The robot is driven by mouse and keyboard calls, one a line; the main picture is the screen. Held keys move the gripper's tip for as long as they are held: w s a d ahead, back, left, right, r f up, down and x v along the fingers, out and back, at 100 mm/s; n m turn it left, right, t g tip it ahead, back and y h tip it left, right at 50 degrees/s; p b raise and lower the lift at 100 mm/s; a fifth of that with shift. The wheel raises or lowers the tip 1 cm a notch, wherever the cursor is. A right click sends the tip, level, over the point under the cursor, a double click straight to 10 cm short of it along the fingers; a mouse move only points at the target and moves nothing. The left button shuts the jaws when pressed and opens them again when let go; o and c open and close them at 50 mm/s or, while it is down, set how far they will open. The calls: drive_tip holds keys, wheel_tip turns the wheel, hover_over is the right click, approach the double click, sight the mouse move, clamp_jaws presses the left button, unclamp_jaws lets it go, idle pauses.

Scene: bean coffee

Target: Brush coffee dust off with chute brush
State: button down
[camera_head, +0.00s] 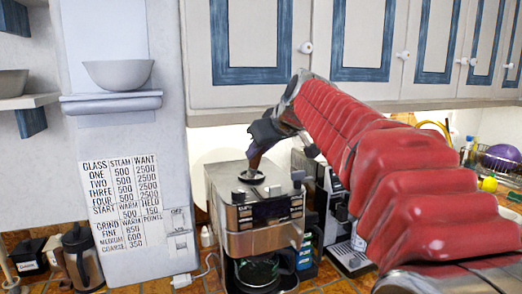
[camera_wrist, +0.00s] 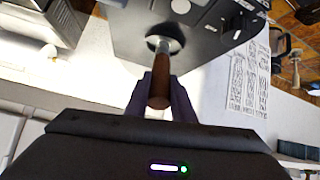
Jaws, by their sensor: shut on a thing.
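My gripper (camera_head: 258,148) is over the top of the silver coffee machine (camera_head: 262,243). Its purple fingers are shut on a brown wooden handle, which I take to be the chute brush (camera_wrist: 160,68). In the wrist view the handle runs away from the fingers to a shiny metal collar at the dark machine top (camera_wrist: 205,28). In the head view the handle's lower end is at a dark round opening or ring (camera_head: 251,178) on the machine top. Any bristles are hidden. I cannot make out coffee dust.
A glass carafe (camera_head: 258,271) sits in the machine's lower bay. Another machine (camera_head: 345,248) stands close on the right. A bowl (camera_head: 118,74) rests on a wall ledge, and a dark canister (camera_head: 82,258) stands at left. Cabinets (camera_head: 350,50) hang above and behind.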

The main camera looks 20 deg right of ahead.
drive_tip(key=shift+a, duration=0.25)
drive_tip(key=shift+a, duration=0.2)
drive_tip(key=shift+d+f, duration=0.1)
drive_tip(key=shift+d, duration=0.55)
drive_tip(key=shift+d, duration=0.3)
drive_tip(key=shift+a, duration=0.1)
idle(0.3)
drive_tip(key=shift+a, duration=0.45)
drive_tip(key=shift+a, duration=0.4)
drive_tip(key=shift+d, duration=0.1)
